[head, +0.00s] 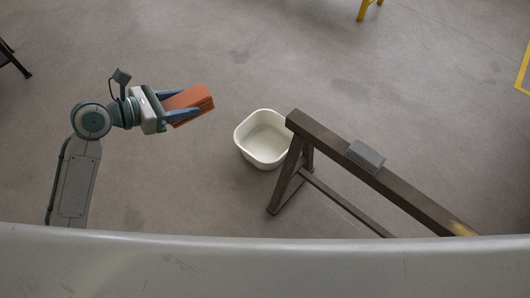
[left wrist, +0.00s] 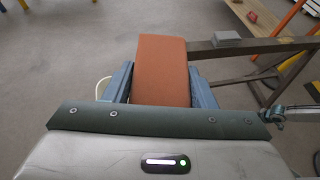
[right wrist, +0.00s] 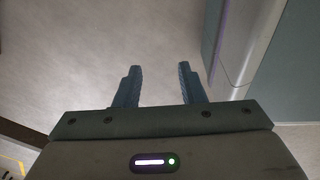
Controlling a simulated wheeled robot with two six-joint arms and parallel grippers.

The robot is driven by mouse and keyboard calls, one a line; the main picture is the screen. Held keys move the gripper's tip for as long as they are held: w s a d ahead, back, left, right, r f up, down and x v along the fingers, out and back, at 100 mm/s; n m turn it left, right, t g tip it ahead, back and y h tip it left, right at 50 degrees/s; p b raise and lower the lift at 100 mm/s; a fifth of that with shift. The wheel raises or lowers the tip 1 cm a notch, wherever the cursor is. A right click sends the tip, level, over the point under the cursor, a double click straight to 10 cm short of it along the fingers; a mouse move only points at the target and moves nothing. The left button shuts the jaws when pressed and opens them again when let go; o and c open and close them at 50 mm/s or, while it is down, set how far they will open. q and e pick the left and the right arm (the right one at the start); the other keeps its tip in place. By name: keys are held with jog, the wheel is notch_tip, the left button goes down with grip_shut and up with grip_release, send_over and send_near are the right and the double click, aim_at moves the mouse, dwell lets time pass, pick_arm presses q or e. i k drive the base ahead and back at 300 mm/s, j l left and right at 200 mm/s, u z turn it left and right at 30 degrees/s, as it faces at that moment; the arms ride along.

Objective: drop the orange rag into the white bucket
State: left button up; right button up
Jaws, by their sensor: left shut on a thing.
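The orange rag (head: 190,103) is a folded block held between the fingers of my left gripper (head: 180,106), to the left of the bucket in the head view. The rag also fills the middle of the left wrist view (left wrist: 161,70), with a blue finger on each side. The white bucket (head: 240,150) stands on the floor and looks empty. In the left wrist view only a bit of its rim (left wrist: 101,86) shows; the rag and gripper hide the rest. My right gripper (right wrist: 160,85) is open and empty in the right wrist view; the head view does not show it.
A dark trestle (head: 410,198) stands right beside the bucket, with a grey block (head: 366,156) on its beam. Yellow legs (head: 366,8) show at the top. Bare floor lies between my left gripper and the bucket.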

aim_at(263, 147)
jog(key=k+z, duration=0.1)
jog(key=z, duration=0.65)
jog(key=k+l+z, duration=0.1)
jog(key=z, duration=0.3)
jog(key=i+j+z, duration=0.15)
jog(key=j+z, duration=0.2)
jog(key=j, duration=0.55)
jog(key=j+z, duration=0.3)
jog(key=j, duration=1.6)
